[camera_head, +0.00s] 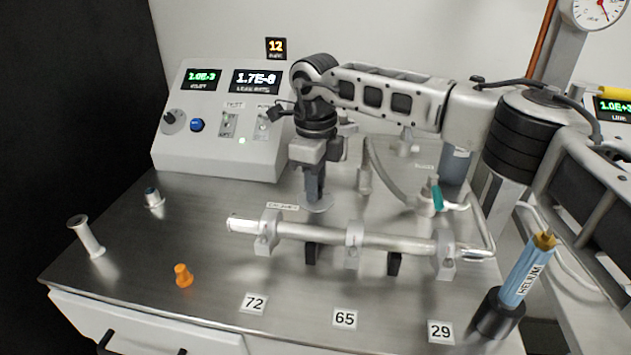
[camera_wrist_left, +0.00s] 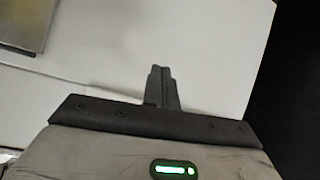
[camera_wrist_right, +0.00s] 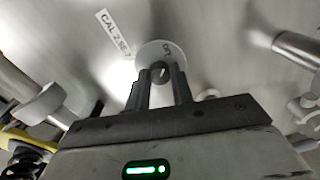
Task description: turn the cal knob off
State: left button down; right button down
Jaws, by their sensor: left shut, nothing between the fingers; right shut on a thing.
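The cal knob (camera_wrist_right: 160,70) is a small dark knob over a pale round plate (camera_wrist_right: 152,49) on the steel bench. A label reading CAL 2.5E-7 (camera_wrist_right: 113,33) lies beside the plate. In the head view the plate (camera_head: 320,205) shows under my right gripper (camera_head: 314,195), which points straight down. In the right wrist view my right gripper (camera_wrist_right: 160,82) is shut on the knob, with one finger on each side. Lettering on the plate is too small to read, and the fingers partly hide the knob. My left gripper (camera_wrist_left: 162,85) is shut and empty, in front of a pale surface.
A horizontal metal pipe in clamps (camera_head: 330,236) lies in front of the knob. A control panel (camera_head: 217,150) stands at the back left. A blue helium bottle (camera_head: 524,275) stands front right.

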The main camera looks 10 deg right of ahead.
jog(key=shift+w+r, duration=0.1)
dwell(0.3)
jog(key=c, duration=1.2)
grip_release()
notch_tip(320, 180, up, 16)
